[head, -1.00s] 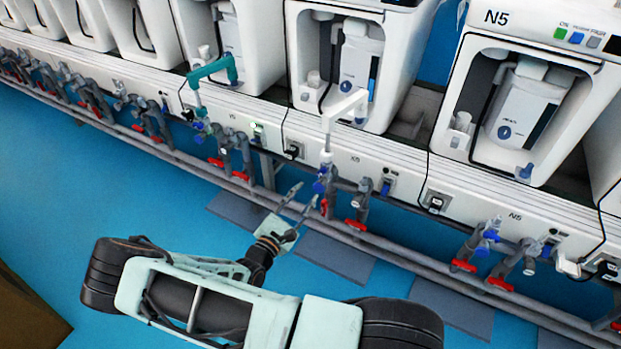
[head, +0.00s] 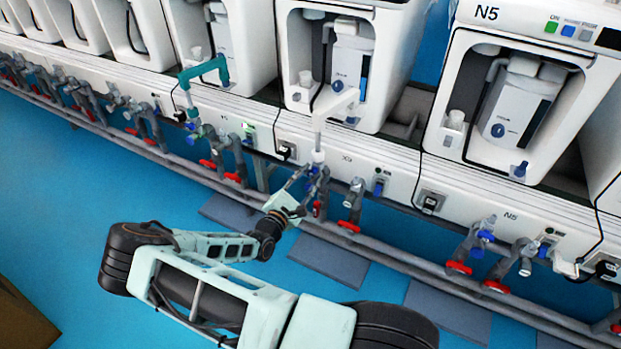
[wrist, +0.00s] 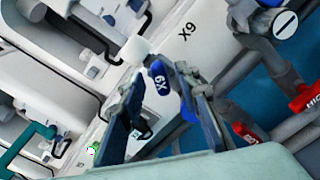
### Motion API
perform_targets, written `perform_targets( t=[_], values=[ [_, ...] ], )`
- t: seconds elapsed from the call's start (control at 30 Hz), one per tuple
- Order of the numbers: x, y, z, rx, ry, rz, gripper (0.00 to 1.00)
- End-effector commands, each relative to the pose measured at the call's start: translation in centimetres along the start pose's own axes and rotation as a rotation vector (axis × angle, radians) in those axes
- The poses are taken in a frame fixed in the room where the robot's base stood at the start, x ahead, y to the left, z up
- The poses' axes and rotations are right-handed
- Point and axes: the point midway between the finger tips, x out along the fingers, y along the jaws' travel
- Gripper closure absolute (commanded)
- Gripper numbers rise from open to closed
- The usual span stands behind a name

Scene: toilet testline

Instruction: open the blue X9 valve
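In the head view the blue valve (head: 313,170) is small and partly covered by my gripper (head: 303,184). In the wrist view my gripper (wrist: 161,92) is open, with one dark finger on each side of the blue handle. I cannot tell whether either finger touches it.
A red handle (wrist: 245,134) sits to the right of my fingers in the wrist view; another red handle (head: 349,226) hangs nearby. A white pipe (head: 318,135) rises above the valve. Grey pipes (head: 400,258) run along the bench front.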

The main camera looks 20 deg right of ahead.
Motion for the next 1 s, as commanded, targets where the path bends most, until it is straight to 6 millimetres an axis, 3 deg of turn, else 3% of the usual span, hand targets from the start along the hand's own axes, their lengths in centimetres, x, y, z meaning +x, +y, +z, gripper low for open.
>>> perform_targets(
  t=[0.37,0.67,1.0],
  values=[
    [0.88,0.04,0.02,-0.001,0.001,0.001,0.70],
    [0.85,0.04,0.01,-0.001,0.001,0.001,0.99],
    [0.84,0.11,0.08,-0.023,0.001,0.001,1.00]
  ],
)
